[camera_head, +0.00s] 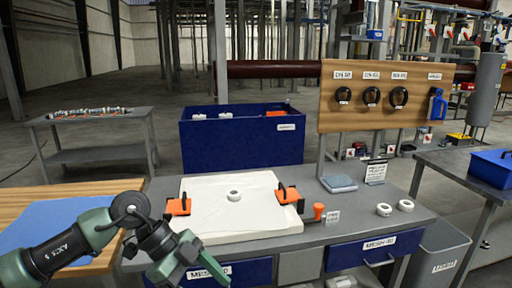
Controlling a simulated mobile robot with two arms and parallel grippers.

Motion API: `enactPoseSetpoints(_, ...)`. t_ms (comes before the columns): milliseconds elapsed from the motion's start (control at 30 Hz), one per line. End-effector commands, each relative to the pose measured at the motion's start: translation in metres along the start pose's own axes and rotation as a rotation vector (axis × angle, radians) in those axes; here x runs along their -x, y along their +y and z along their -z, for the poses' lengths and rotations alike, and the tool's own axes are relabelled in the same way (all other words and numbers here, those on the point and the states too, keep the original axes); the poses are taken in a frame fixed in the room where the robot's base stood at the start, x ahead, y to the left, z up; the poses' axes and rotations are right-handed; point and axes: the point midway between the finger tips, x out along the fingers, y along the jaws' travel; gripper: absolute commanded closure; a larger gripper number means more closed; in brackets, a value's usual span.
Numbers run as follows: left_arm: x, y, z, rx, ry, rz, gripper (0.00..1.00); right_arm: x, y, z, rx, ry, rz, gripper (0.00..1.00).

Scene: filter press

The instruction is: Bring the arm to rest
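My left arm comes in from the lower left, and its green gripper (198,272) hangs over the front left of the grey bench (300,243), near the drawer fronts. Its fingers look spread, with nothing seen between them; the lower finger is close to the picture's bottom edge. My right arm and gripper are out of view. A white cloth-covered plate (226,212) lies on the bench beyond my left gripper, with a small white ring (235,195) on it. Orange clamps sit at its left (178,206) and right (288,195) sides.
A blue bin (240,146) stands behind the bench. A wooden board (385,95) with hung rings rises at back right.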

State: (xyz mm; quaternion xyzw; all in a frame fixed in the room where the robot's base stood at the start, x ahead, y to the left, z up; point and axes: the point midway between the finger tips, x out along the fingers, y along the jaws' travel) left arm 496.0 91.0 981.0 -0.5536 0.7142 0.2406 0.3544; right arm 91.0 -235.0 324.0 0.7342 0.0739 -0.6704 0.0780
Motion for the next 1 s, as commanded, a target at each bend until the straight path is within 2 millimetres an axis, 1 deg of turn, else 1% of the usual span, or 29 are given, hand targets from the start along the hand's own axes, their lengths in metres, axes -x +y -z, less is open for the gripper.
enactPoseSetpoints(33, -0.008, -0.005, 0.006, -0.009, 0.059, 0.005, 0.28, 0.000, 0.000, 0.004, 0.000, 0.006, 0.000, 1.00)
enactPoseSetpoints(167, -0.025, -0.025, 0.021, -0.038, 0.238, 0.055, 0.28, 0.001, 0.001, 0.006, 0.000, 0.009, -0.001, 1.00)
enactPoseSetpoints(267, -0.037, -0.045, 0.029, -0.044, 0.392, 0.129, 0.28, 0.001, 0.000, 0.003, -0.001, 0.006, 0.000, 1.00)
enactPoseSetpoints(300, -0.042, -0.056, 0.031, -0.039, 0.458, 0.171, 0.28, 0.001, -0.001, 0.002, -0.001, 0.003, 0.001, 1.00)
enactPoseSetpoints(367, -0.049, -0.074, 0.028, -0.019, 0.560, 0.255, 0.28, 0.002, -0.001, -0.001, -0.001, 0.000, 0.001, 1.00)
enactPoseSetpoints(433, -0.059, -0.099, 0.012, 0.035, 0.674, 0.392, 0.28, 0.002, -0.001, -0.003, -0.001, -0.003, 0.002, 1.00)
enactPoseSetpoints(467, -0.065, -0.110, -0.001, 0.073, 0.716, 0.466, 0.28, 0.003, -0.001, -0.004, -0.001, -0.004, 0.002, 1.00)
enactPoseSetpoints(500, -0.075, -0.123, -0.025, 0.136, 0.756, 0.574, 0.28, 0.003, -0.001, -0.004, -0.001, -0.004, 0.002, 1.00)
enactPoseSetpoints(533, -0.083, -0.131, -0.046, 0.190, 0.771, 0.654, 0.28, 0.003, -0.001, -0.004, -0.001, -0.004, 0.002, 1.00)
enactPoseSetpoints(567, -0.090, -0.137, -0.067, 0.239, 0.773, 0.725, 0.28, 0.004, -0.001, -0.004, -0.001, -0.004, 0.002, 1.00)
enactPoseSetpoints(600, -0.100, -0.140, -0.095, 0.302, 0.761, 0.805, 0.28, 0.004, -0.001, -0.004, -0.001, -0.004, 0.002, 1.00)
enactPoseSetpoints(667, -0.119, -0.138, -0.137, 0.399, 0.725, 0.903, 0.28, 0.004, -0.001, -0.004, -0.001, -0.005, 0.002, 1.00)
enactPoseSetpoints(700, -0.133, -0.133, -0.164, 0.461, 0.691, 0.956, 0.28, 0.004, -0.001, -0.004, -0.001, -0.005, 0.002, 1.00)
enactPoseSetpoints(767, -0.154, -0.120, -0.203, 0.552, 0.632, 1.020, 0.28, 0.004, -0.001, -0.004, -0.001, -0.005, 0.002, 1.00)
enactPoseSetpoints(800, -0.169, -0.109, -0.228, 0.610, 0.587, 1.053, 0.28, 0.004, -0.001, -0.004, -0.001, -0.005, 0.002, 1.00)
enactPoseSetpoints(867, -0.191, -0.088, -0.263, 0.693, 0.515, 1.089, 0.28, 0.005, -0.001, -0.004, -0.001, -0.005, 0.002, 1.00)
enactPoseSetpoints(900, -0.206, -0.072, -0.285, 0.748, 0.466, 1.107, 0.28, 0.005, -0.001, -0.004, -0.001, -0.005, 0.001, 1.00)
enactPoseSetpoints(967, -0.229, -0.046, -0.315, 0.825, 0.389, 1.123, 0.28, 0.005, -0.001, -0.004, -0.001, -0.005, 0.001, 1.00)
enactPoseSetpoints(1000, -0.245, -0.026, -0.333, 0.875, 0.336, 1.127, 0.28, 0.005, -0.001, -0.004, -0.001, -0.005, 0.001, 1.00)
